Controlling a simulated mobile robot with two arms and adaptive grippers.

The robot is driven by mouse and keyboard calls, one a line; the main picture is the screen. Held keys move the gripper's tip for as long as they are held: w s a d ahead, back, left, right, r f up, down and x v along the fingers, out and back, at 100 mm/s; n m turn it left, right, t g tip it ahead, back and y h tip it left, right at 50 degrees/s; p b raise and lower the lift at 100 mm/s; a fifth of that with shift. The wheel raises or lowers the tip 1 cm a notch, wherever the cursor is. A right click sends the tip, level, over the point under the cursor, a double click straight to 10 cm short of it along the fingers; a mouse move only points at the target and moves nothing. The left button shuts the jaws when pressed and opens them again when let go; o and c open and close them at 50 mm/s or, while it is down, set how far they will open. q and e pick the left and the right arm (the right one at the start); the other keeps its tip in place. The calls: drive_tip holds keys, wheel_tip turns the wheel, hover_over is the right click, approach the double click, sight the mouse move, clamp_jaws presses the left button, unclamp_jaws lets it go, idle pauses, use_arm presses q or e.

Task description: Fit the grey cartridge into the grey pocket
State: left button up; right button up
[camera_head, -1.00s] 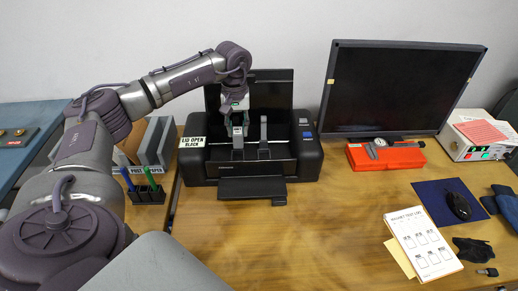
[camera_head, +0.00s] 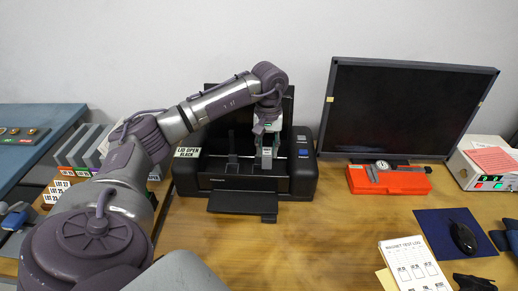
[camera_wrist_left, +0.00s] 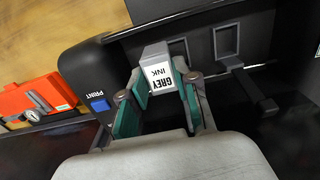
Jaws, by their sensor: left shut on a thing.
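My left gripper (camera_head: 267,133) is shut on the grey cartridge (camera_wrist_left: 160,65), which has a white "GREY INK" label. The wrist view shows the green-padded fingers (camera_wrist_left: 160,100) on either side of the cartridge. The cartridge is over the right part of the open black printer (camera_head: 240,187). In the wrist view a rectangular pocket frame (camera_wrist_left: 182,50) shows partly behind the cartridge, and another pocket frame (camera_wrist_left: 226,40) lies beside it. Which one is the grey pocket, and whether the cartridge has entered it, I cannot tell. My right gripper is not in view.
A dark upright post (camera_head: 232,150) stands in the printer left of my gripper. The raised lid is behind. A monitor (camera_head: 405,110) and a red case with a gauge (camera_head: 390,180) stand to the right. Grey trays (camera_head: 85,145) are at left.

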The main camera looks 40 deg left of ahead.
sight(259, 160)
use_arm(q)
drive_tip(key=a+f+b, duration=0.1)
drive_tip(key=f, duration=0.1)
drive_tip(key=a+f+b, duration=0.1)
drive_tip(key=f+b, duration=0.1)
drive_tip(key=a+f+b, duration=0.1)
drive_tip(key=f, duration=0.1)
drive_tip(key=shift+a+f+b, duration=0.1)
drive_tip(key=shift+f+b, duration=0.05)
drive_tip(key=shift+b, duration=0.25)
drive_tip(key=o, duration=0.9)
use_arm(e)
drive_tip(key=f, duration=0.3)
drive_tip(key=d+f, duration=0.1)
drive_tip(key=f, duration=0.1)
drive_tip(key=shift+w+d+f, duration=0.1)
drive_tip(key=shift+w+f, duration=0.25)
